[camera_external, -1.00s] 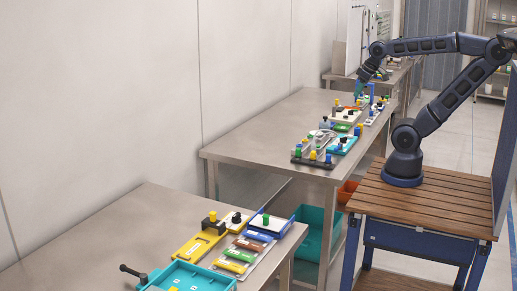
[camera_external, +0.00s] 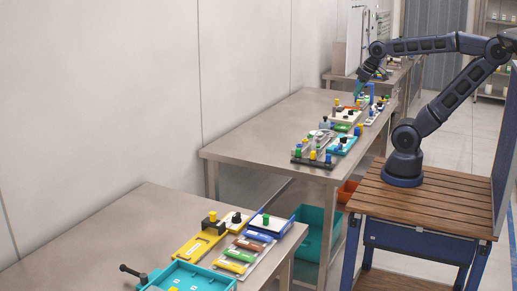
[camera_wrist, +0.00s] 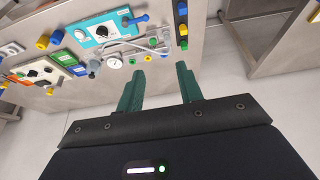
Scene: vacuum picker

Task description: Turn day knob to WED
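My gripper (camera_wrist: 158,84) is open in the wrist view, with two green fingers apart and nothing between them. In the outside view my gripper (camera_external: 358,91) hangs over the far part of the middle table; the gap between its fingers is too small to tell there. In the wrist view a teal panel with a white face carries a black knob (camera_wrist: 101,31), ahead of and left of the fingers. Another black knob (camera_wrist: 33,73) sits on a white panel farther left. The lettering is too small to read, so I cannot tell which one is the day knob.
A round white gauge (camera_wrist: 115,63) and a grey post (camera_wrist: 93,66) stand near the left finger. A dark bar with several coloured knobs (camera_wrist: 182,28) lies ahead of the right finger. The middle metal table (camera_external: 255,135) is bare on its left side.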

